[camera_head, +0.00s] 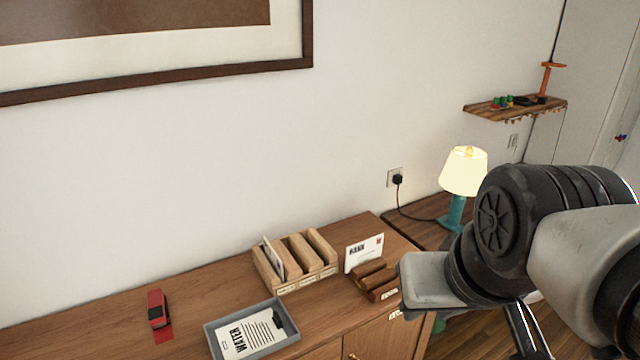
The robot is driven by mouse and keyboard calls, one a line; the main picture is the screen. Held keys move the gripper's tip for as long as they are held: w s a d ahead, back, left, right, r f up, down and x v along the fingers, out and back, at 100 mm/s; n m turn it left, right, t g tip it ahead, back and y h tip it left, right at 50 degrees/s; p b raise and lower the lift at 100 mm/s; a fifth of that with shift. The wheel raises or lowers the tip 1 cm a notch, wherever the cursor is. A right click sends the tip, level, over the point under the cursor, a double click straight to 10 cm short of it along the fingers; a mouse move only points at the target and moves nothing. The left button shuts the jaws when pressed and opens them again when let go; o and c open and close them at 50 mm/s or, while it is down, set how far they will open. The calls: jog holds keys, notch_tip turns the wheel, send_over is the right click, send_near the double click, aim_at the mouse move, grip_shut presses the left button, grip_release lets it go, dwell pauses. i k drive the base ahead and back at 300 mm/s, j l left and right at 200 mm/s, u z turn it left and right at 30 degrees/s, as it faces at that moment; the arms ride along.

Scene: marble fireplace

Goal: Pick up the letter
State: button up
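A white letter (364,253) printed "BANK", with a red mark at its upper right corner, stands upright at a small dark brown wooden holder (375,282) on the cabinet. Another white paper (274,257) leans in the left slot of a light wooden sorter (296,268). A sheet (250,337) printed "WATER" lies in a grey tray (291,334). My gripper (425,281) is at the lower right, just right of the holder in the picture and apart from the bank letter. Its fingers are mostly hidden by my arm, so its opening cannot be seen.
The wooden cabinet top (205,290) is against the white wall. A red object (157,309) lies at its left. A lit lamp (464,172) stands on a side table behind my arm. A small wall shelf (515,107) is above it. The cabinet top between the red object and the sorter is clear.

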aim_at(359, 253)
jog(key=i+l+u, duration=0.4)
jog(key=l, duration=0.2)
jog(key=i+l+u, duration=0.2)
jog(key=l, duration=0.15)
jog(key=i+l+u, duration=0.2)
jog(key=l, duration=0.15)
jog(key=l+u, duration=0.2)
jog(key=l, duration=0.15)
